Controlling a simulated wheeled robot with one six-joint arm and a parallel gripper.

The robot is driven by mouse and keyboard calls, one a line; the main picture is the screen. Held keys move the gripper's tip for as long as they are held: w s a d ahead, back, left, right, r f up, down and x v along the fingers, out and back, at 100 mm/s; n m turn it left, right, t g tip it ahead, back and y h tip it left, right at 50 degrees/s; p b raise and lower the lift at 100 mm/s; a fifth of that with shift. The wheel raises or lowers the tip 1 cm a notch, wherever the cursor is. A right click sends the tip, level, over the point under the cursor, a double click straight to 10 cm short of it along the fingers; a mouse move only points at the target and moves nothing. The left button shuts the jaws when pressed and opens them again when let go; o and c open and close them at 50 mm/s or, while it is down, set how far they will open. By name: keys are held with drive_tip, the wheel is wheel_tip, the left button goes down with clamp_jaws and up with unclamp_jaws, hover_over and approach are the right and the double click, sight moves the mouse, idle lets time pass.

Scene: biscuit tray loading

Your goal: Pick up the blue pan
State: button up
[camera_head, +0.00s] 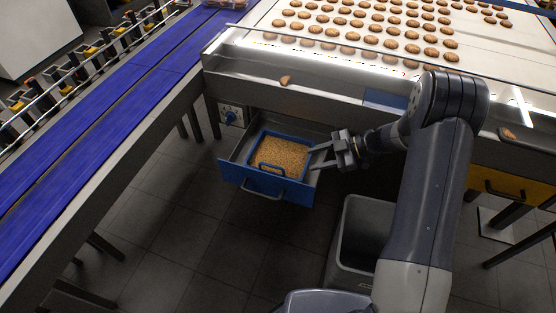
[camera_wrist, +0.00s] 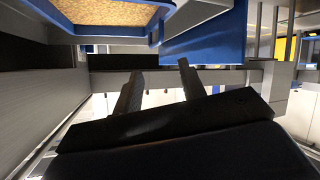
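The blue pan (camera_head: 290,137), filled with tan crumbs, sits inside an open drawer (camera_head: 232,177) with a blue front under the conveyor. A handle loop shows at the pan's near side. My gripper (camera_head: 314,157) is just right of the pan at the drawer's right side, with its fingers pointing left toward the pan. The two fingers are spread with a gap between them and nothing held. In the wrist view, the pan (camera_wrist: 88,36) is at the upper left, and my gripper (camera_wrist: 160,78) is apart from it. I cannot tell the exact distance to the pan.
A conveyor with rows of biscuits (camera_head: 370,40) lies above the drawer. A blue belt (camera_head: 90,120) runs along the left. A grey open bin (camera_head: 350,235) stands on the floor below my arm. A yellow drawer (camera_head: 500,187) is at the right. The floor left of the bin is clear.

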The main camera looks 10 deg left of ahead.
sight(283, 172)
wheel_tip(283, 172, down, 4)
drive_tip(key=b, duration=0.3)
drive_tip(key=shift+a, duration=0.1)
drive_tip(key=x, duration=1)
drive_tip(key=shift+s+a+r, duration=0.15)
drive_tip(key=shift+a+r, duration=0.05)
drive_tip(key=shift+a, duration=0.25)
clamp_jaws()
